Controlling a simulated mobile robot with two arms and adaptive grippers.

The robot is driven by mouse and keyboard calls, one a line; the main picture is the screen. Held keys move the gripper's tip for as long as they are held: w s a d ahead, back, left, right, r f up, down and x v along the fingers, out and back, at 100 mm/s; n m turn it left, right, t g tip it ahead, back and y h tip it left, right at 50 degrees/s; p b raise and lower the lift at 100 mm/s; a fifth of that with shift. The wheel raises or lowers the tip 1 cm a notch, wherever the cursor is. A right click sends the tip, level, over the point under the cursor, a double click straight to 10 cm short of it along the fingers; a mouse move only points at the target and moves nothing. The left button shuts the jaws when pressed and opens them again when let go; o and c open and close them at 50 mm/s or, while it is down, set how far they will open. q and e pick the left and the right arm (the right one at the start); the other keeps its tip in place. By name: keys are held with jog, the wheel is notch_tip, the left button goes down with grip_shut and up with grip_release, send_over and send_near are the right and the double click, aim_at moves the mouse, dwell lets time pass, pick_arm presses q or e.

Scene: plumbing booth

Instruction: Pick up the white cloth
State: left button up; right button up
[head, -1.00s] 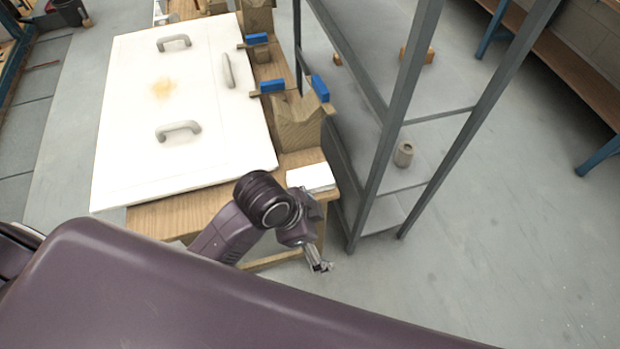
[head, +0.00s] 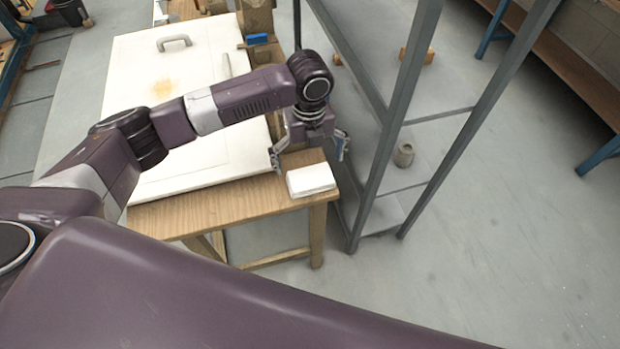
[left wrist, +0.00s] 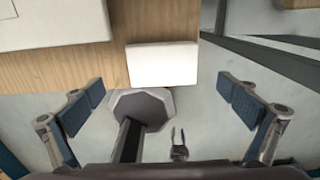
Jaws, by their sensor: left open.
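The white cloth (head: 311,180) is a folded, flat block lying at the near right corner of the wooden table (head: 235,206). It also shows in the left wrist view (left wrist: 163,64), at the table's edge. My left gripper (head: 309,160) is open and empty, its fingers spread just behind and above the cloth in the head view. In the left wrist view the two fingers (left wrist: 165,105) stand wide apart, with the cloth ahead between them. I see no contact with the cloth.
A white panel (head: 200,176) with grey handles and a yellowish stain covers most of the table. A grey metal shelf frame (head: 392,130) stands close to the table's right side, with a small cylinder (head: 404,154) by it. Open floor lies further right.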

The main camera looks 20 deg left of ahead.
aim_at(310, 176)
pick_arm(q)
notch_tip(310, 176, down, 6)
jog(key=shift+r+p, duration=0.1)
jog(key=shift+p, duration=0.5)
jog(key=shift+f, duration=0.5)
jog(key=c, duration=1)
jog(key=shift+w+r, duration=0.1)
jog(key=shift+r, duration=0.05)
jog(key=shift+c, duration=0.2)
notch_tip(310, 176, up, 20)
jog(key=b, duration=0.1)
jog(key=shift+b, duration=0.4)
